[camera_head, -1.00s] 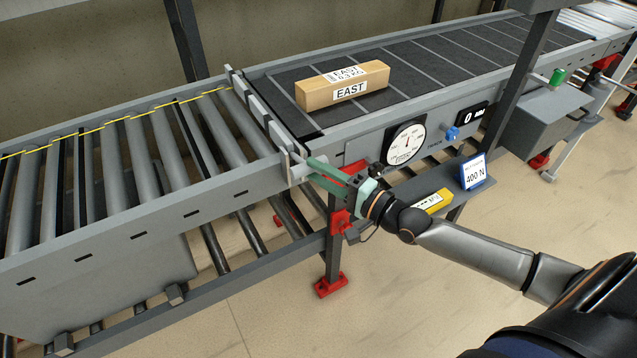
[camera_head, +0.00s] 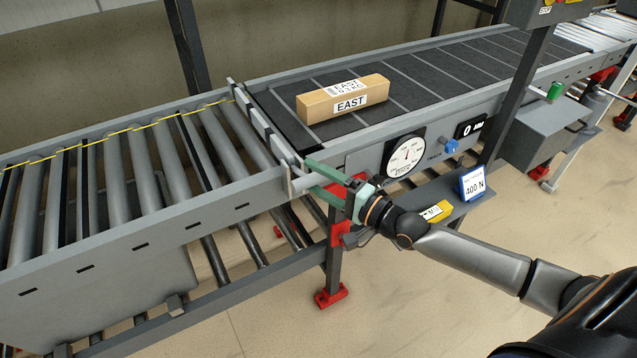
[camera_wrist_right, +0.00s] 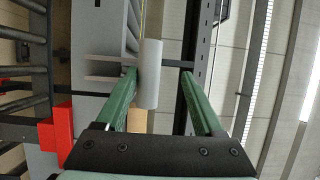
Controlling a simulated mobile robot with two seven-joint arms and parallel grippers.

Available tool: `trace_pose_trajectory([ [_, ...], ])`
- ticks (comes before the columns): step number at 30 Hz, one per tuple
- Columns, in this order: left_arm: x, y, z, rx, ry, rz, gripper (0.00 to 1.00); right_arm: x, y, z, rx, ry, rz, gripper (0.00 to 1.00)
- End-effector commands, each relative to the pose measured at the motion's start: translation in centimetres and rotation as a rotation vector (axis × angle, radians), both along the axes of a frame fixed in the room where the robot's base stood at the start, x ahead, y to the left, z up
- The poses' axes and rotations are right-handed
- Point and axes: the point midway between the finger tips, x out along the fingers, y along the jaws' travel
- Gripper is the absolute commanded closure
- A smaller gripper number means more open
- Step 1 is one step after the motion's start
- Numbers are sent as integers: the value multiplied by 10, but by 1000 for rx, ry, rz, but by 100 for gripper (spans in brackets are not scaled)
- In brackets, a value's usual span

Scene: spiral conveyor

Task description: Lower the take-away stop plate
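The stop plate (camera_head: 262,122) is a grey upright plate standing across the conveyor between the rollers and the dark belt. A grey cylindrical handle (camera_head: 303,184) sticks out at its near end through the side rail. My right gripper (camera_head: 314,177) has green fingers and is open, one finger above and one below the handle. In the right wrist view the handle (camera_wrist_right: 151,75) lies between the fingers, nearer the left one, with a gap to the right one. I cannot tell whether the left finger touches it. My left gripper is not in view.
A cardboard box labelled EAST (camera_head: 343,99) rests on the belt (camera_head: 440,75) behind the plate. A dial gauge (camera_head: 405,156) and a 400 N sign (camera_head: 473,183) are beside my right arm. The rollers (camera_head: 115,160) on the left are clear.

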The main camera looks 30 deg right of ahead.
Motion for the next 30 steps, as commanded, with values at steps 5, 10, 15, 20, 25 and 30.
trace_pose_trajectory([
  [5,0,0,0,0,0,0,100,3,-1,14,8,-33,-2,54],
  [10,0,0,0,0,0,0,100,-5,-5,11,6,-29,-2,54],
  [15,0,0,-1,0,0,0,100,-26,-14,8,2,-22,0,54],
  [20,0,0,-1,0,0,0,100,-49,-23,4,1,-12,1,54],
  [25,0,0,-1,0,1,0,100,-71,-33,1,1,-4,3,54],
  [30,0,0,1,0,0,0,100,-90,-42,-1,1,0,2,54],
])
